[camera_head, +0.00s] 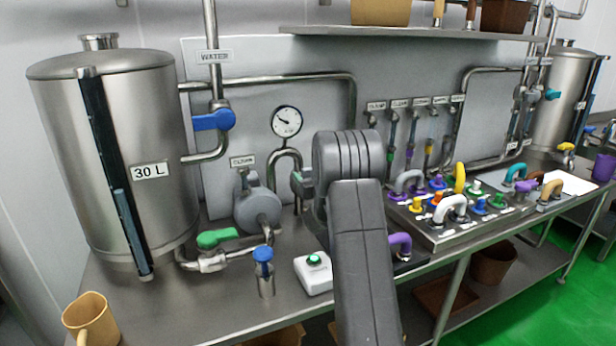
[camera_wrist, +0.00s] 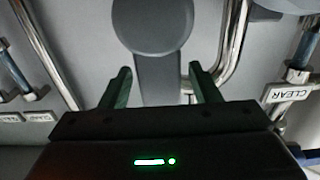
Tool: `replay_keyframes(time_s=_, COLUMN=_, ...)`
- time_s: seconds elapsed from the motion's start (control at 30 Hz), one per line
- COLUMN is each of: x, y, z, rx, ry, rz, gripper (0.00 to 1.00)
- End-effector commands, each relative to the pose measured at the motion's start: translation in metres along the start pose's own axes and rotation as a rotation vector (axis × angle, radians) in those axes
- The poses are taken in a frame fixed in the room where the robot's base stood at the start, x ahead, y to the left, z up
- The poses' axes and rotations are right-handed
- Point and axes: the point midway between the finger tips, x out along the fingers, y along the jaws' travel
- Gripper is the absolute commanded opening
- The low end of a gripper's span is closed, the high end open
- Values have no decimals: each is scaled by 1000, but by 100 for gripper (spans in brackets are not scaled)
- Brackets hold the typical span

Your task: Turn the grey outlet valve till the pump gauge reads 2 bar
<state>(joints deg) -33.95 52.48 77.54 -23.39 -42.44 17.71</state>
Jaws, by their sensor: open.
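The pump gauge (camera_head: 287,121) is a round white dial with a dark rim on the back panel in the head view. Its needle points to the upper left; the numbers are too small to read. In the wrist view a grey valve handle shows as a round hub with a flat lever (camera_wrist: 156,78) running down from it. My gripper (camera_wrist: 160,76) is open, with one dark green finger on each side of the lever. Gaps show on both sides; I cannot tell the depth between them. In the head view my arm hides the gripper and most of the valve.
The grey pump (camera_head: 258,208) stands left of my arm, with a green-handled valve (camera_head: 217,238) before it. A white box with a green button (camera_head: 314,272) and a blue-capped bottle (camera_head: 264,270) stand on the bench. Coloured handles crowd a metal tray (camera_head: 440,237) at right.

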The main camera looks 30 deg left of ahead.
Motion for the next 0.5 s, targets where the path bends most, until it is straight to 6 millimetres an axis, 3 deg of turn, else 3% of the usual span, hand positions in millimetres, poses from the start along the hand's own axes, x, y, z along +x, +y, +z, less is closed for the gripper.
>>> replay_keyframes(time_s=0.03, x=0, y=0, z=0, rx=0, ry=0, rz=0, gripper=54)
replay_keyframes(time_s=0.3, x=0, y=0, z=0, rx=0, ry=0, rz=0, gripper=1)
replay_keyframes(time_s=0.5, x=0, y=0, z=0, rx=6, ry=0, rz=0, gripper=0)
